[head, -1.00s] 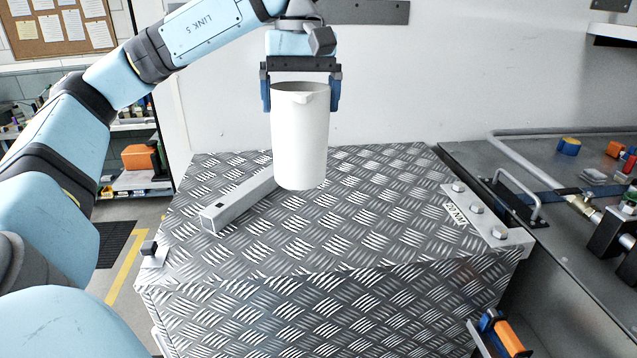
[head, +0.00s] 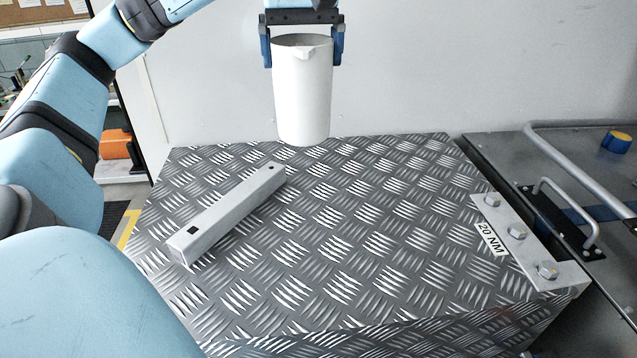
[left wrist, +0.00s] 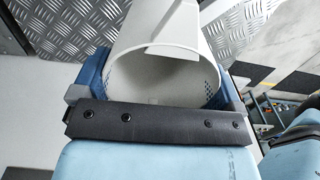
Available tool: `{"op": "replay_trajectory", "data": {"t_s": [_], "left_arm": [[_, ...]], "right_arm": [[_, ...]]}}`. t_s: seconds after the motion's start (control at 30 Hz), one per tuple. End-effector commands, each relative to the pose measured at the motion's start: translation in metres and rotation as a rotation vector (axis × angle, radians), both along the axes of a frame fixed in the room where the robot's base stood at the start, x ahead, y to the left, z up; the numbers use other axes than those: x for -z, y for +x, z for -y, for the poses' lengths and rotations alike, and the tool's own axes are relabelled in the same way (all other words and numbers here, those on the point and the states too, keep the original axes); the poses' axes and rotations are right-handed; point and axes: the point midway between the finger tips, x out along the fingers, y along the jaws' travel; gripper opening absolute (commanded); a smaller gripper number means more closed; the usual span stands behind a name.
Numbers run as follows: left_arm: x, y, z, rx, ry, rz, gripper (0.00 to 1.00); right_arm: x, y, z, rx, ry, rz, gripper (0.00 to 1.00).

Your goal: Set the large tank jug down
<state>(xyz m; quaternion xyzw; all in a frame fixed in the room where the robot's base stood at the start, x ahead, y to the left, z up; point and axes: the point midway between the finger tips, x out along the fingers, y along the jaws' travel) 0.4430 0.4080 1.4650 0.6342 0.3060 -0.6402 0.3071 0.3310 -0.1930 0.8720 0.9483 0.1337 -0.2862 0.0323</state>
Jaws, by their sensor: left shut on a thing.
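The large tank jug (head: 303,95) is a white, open-topped cylinder with a small spout. It hangs upright in the head view, near the back of the diamond-plate top (head: 330,240). My left gripper (head: 302,45) is shut on the jug near its rim, one blue finger on each side. The left wrist view looks into the mouth of the jug (left wrist: 160,70) between the fingers. The jug's base seems to be above the plate; the exact gap is hard to tell. My right gripper is not in view.
A grey square metal bar (head: 228,213) lies on the plate, left of the jug. A bolted strip marked 20 NM (head: 515,235) runs along the right edge. A handle (head: 570,210) stands beyond it. The middle and front of the plate are clear.

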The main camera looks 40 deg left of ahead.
Motion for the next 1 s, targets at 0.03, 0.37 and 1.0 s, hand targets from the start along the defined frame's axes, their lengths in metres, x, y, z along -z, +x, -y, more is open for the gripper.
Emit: {"op": "replay_trajectory", "data": {"t_s": [0.03,0.37,1.0], "left_arm": [[0.003,0.0,0.0,0.0,0.0,0.0,0.39],[0.066,-0.001,0.0,0.0,0.001,-0.004,0.39],[0.169,-0.001,0.0,0.0,0.001,-0.001,0.39]], "right_arm": [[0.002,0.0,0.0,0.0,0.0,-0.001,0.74],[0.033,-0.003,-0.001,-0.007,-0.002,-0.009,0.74],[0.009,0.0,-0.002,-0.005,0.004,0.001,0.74]]}}
